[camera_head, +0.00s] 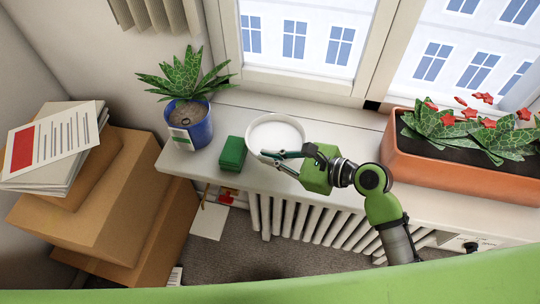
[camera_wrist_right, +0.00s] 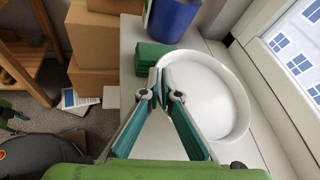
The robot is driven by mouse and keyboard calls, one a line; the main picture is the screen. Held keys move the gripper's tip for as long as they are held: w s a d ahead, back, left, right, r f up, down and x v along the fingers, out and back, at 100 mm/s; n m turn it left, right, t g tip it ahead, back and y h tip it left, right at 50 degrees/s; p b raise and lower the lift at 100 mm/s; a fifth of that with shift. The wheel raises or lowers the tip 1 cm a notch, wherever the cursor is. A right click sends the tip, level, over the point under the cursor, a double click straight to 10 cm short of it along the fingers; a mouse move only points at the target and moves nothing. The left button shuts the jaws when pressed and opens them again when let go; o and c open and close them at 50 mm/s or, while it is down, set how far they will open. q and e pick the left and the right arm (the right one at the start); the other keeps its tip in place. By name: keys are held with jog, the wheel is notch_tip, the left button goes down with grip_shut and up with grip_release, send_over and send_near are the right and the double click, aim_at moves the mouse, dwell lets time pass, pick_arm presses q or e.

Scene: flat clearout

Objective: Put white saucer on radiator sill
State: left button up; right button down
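The white saucer (camera_head: 276,131) is a round, shallow dish with a raised rim. It is over the pale radiator sill (camera_head: 345,180), between the green block and the planter, and looks level. My right gripper (camera_head: 271,158) reaches in from the right with its fingertips at the saucer's near-left rim. In the right wrist view the saucer (camera_wrist_right: 208,100) fills the right side, and the gripper's tips (camera_wrist_right: 162,72) are drawn together on its rim. Whether the saucer's underside touches the sill is hard to tell. My left gripper does not show.
A green block (camera_head: 233,153) and a blue plant pot (camera_head: 198,130) stand left of the saucer. A long terracotta planter (camera_head: 440,172) takes up the right of the sill. The window is behind. Cardboard boxes (camera_head: 95,215) with papers (camera_head: 50,145) stand on the left.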

jog(key=shift+f, duration=0.1)
jog(key=shift+f, duration=0.45)
jog(key=c, duration=2.3)
grip_release()
jog(key=shift+r, duration=0.35)
jog(key=b+v, duration=0.1)
jog(key=v, duration=1.1)
jog(key=shift+r, duration=0.25)
